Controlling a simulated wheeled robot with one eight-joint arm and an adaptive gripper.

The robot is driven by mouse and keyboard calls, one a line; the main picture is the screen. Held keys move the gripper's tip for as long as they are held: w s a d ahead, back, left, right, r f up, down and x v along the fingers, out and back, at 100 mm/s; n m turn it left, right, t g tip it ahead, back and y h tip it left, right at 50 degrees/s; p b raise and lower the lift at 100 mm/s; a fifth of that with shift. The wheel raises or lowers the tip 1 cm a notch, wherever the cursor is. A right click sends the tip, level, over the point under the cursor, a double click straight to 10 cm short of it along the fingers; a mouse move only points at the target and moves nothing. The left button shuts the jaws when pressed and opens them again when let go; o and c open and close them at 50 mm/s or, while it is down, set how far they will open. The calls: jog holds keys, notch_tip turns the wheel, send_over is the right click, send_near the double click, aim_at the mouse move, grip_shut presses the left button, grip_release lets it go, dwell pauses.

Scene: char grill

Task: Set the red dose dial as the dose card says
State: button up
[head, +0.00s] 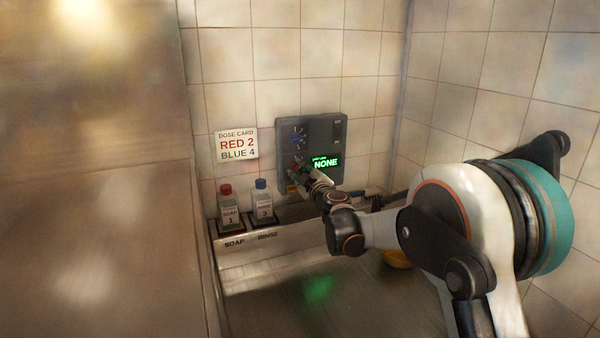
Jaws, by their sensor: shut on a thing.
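The dose card (237,144) is on the tiled wall and reads RED 2, BLUE 4. Right of it, a grey dispenser panel (325,128) is on the wall. My gripper (298,172) is at the lower left of the panel, shut on the red dose dial (295,164). The gripper hides most of this dial, and I cannot read its setting.
A red-capped soap bottle (227,210) and a blue-capped rinse bottle (263,201) stand on a labelled ledge (285,243) below the card. A yellow object (397,259) shows partly behind my arm. A large metal surface fills the left.

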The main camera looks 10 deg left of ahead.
dwell(0.4)
jog(key=o, duration=1.1)
jog(key=shift+s, duration=0.1)
jog(key=v, duration=1.2)
jog(key=shift+d, duration=0.1)
